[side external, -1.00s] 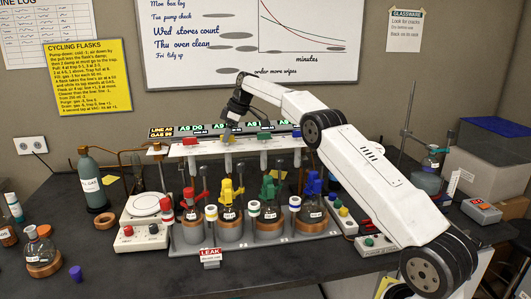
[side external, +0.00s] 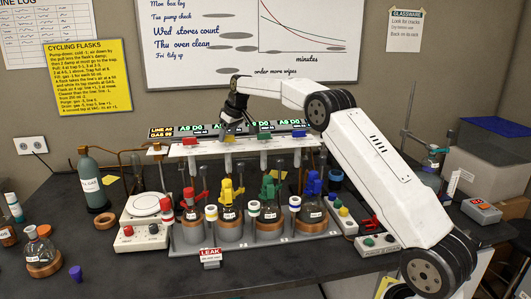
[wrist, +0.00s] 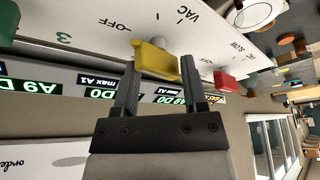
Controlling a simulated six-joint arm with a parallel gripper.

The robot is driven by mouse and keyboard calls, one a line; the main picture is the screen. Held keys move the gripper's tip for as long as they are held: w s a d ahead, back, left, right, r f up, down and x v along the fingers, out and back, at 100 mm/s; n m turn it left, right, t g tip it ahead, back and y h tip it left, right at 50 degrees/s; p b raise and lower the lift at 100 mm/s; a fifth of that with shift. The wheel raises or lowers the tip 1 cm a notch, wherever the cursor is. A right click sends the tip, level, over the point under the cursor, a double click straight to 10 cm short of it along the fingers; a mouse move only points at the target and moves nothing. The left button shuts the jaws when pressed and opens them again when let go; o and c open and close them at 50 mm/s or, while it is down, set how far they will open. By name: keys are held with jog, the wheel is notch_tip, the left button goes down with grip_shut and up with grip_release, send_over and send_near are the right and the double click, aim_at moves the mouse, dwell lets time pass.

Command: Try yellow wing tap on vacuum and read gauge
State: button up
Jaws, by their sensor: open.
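The yellow wing tap (wrist: 155,61) is on the white panel (wrist: 225,42), between my gripper's two fingers (wrist: 158,72) in the wrist view. The fingers are apart, one on each side of it; contact cannot be told. "OFF" and "VAC" are printed on the panel near it; which mark the wing points at is unclear. In the side view the yellow tap (side external: 229,139) is partly hidden beneath my gripper (side external: 230,128). Lit green readouts (wrist: 105,93) lie behind the panel, reading "A9 D0"; they also show in the side view (side external: 191,128).
A green tap (wrist: 8,22) and a red tap (wrist: 225,79) flank the yellow one. A red "LEAK" sign (side external: 210,255) stands in front. The front bench is mostly clear.

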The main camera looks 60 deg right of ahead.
jog(key=shift+a+m+h, duration=0.1)
jog(key=shift+m+h, duration=0.4)
jog(key=shift+m, duration=0.9)
jog(key=shift+m+h, duration=0.5)
jog(key=shift+m, duration=0.9)
jog(key=v, duration=0.7)
jog(key=w+a+m+t, duration=0.1)
jog(key=m, duration=0.1)
jog(key=w+a+m+t+y, duration=0.1)
jog(key=m, duration=0.2)
jog(key=w+a+f+m, duration=0.1)
jog(key=m, duration=0.1)
jog(key=shift+a+t, duration=0.4)
jog(key=m, duration=0.1)
jog(key=m+t, duration=0.1)
jog(key=m, duration=0.1)
jog(key=a+m, duration=0.1)
jog(key=shift+w+f+m, duration=0.2)
jog(key=shift+w+m, duration=0.1)
jog(key=shift+w, duration=0.05)
jog(key=shift+a+f+m+t, duration=0.1)
jog(key=shift+m+t, duration=0.35)
jog(key=shift+m, duration=0.65)
jog(key=shift+a+f+m+t, duration=0.15)
jog(key=shift+m+t, duration=0.3)
jog(key=shift+m, duration=0.65)
jog(key=shift+r, duration=0.1)
